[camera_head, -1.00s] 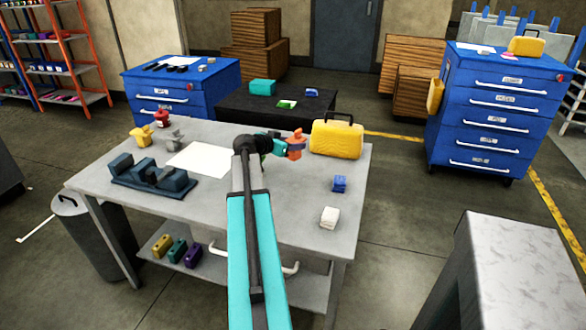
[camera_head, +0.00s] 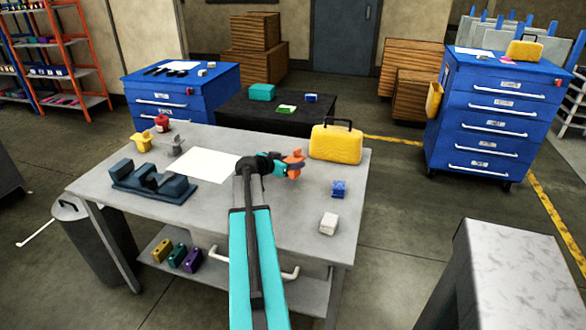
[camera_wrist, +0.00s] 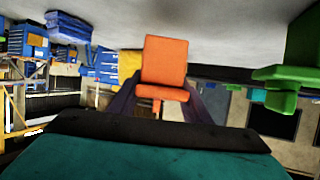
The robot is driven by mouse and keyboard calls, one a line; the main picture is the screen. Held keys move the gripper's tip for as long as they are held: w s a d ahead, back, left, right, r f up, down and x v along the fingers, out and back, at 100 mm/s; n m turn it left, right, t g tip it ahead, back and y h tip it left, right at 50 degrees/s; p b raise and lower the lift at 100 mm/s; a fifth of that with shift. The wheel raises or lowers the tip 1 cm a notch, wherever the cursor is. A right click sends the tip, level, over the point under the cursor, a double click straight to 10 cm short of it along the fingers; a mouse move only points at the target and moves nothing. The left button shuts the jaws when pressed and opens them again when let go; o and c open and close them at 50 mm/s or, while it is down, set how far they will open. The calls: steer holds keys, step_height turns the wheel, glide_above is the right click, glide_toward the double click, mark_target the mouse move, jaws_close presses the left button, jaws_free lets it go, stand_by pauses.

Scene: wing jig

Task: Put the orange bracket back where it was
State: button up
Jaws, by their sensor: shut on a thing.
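The orange bracket (camera_head: 294,160) is at the end of my arm, above the grey workbench (camera_head: 255,215) and left of the yellow case. My gripper (camera_head: 292,167) is shut on it. In the wrist view the orange bracket (camera_wrist: 164,65) stands between the two dark fingers of my gripper (camera_wrist: 160,100), its broad face toward the camera. I cannot tell how high it is above the bench top.
On the bench are a yellow case (camera_head: 336,144), a blue block (camera_head: 338,188), a white block (camera_head: 328,223), a white sheet (camera_head: 205,164), a dark fixture (camera_head: 150,182), and yellow (camera_head: 141,141), grey (camera_head: 175,146) and red (camera_head: 162,124) parts. The front right area is partly clear.

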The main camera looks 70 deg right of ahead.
steer(key=shift+f+p, duration=0.3)
steer(key=shift+f, duration=1.35)
steer(key=shift+f, duration=0.15)
steer(key=o, duration=1.4)
steer(key=shift+r, duration=0.25)
steer(key=b+v, duration=0.3)
steer(key=v, duration=0.9)
